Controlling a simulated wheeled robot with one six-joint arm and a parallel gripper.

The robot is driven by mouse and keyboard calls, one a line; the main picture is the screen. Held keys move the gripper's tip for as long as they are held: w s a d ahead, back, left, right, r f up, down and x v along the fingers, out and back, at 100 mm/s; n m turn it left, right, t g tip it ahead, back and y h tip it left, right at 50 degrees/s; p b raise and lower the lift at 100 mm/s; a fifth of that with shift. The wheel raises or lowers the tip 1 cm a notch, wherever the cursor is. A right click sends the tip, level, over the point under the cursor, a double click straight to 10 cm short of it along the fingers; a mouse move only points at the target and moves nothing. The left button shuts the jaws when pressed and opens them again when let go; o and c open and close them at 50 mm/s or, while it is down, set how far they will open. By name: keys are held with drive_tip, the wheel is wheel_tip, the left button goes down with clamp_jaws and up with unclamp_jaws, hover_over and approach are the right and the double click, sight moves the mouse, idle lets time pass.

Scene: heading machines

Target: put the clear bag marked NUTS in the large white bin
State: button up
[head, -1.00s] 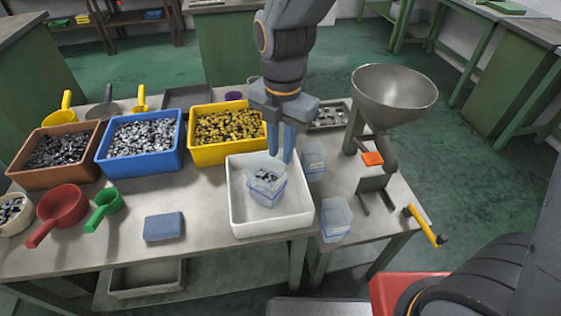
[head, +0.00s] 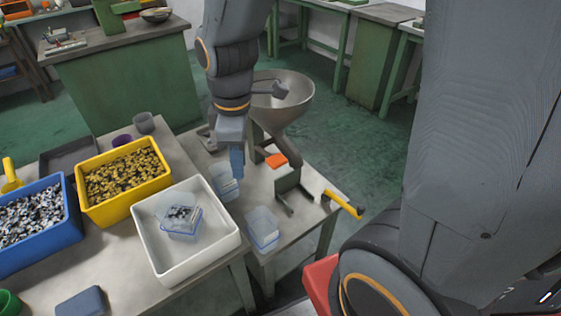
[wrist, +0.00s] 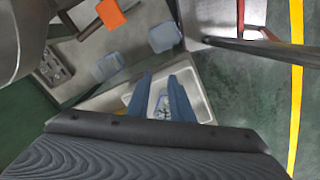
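The large white bin (head: 223,247) stands at the table's right end, and its rim also shows in the wrist view (wrist: 203,106). A clear bag or tub (head: 180,219) with grey metal parts lies inside the bin. Two more clear ones stand right of the bin, one nearer the back (head: 224,181) and one in front (head: 262,228). I cannot read a NUTS marking on any of them. My gripper (head: 238,178) is above the right-hand stand, beside the rear clear one. In the wrist view, its blue fingers (wrist: 161,76) are apart with nothing held between them.
A yellow bin (head: 128,211) and a blue bin (head: 35,240) of small parts stand left of the white bin. A metal hopper (head: 285,105) stands close behind my gripper, with a yellow-handled crank (head: 343,204) to the right. A blue-grey block (head: 84,304) lies in front.

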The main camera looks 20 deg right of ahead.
drive_tip(key=s+d+f+m, duration=0.1)
drive_tip(key=s+d+m, duration=0.2)
drive_tip(key=d+m, duration=0.6)
drive_tip(key=shift+m, duration=2.3)
drive_tip(key=shift+f, duration=0.1)
